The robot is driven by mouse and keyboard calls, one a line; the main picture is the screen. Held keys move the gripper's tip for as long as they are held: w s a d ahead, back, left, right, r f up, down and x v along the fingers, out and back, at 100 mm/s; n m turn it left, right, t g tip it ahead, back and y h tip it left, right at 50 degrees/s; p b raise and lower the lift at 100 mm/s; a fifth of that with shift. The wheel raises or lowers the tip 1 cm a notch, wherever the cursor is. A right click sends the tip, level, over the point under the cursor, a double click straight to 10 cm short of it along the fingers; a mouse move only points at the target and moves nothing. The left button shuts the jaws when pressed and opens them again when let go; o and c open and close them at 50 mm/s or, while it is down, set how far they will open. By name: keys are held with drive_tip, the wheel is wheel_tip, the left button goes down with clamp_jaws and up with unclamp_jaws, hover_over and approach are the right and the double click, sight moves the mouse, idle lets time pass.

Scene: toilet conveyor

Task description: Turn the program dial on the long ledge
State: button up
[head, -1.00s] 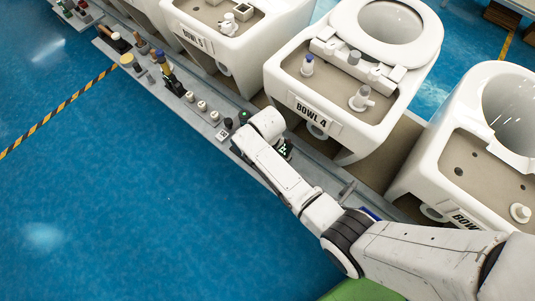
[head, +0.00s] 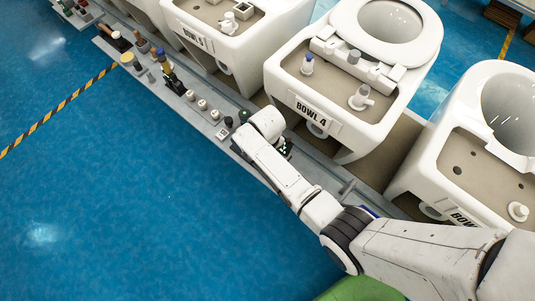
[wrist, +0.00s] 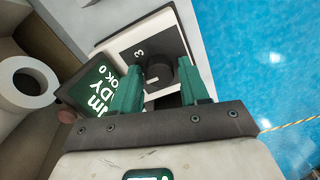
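The program dial (wrist: 161,72) is a black round knob on a black-and-white plate marked with a 3, in the wrist view. My gripper (wrist: 164,82) has two green fingers, one on each side of the knob, spread apart. I cannot tell whether they touch it. In the head view the end of my arm reaches down over the long grey ledge (head: 205,118), and the gripper and dial are hidden behind it.
The blue floor in front is clear.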

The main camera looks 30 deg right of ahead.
drive_tip(key=shift+o, duration=1)
wheel_tip(320, 180, up, 11)
drive_tip(key=shift+p, duration=0.3)
drive_tip(key=shift+f, duration=0.15)
drive_tip(key=s+d+r, duration=0.2)
drive_tip(key=s, duration=0.5)
drive_tip(key=s+d+r, duration=0.1)
drive_tip(key=s+d, duration=0.1)
drive_tip(key=s, duration=0.6)
drive_tip(key=s+d+r+m+t, duration=0.1)
drive_tip(key=s+d+r, duration=0.1)
drive_tip(key=s, duration=0.6)
drive_tip(key=shift+s+d+r, duration=0.2)
drive_tip(key=shift+d+r, duration=0.1)
drive_tip(key=shift+d, duration=0.3)
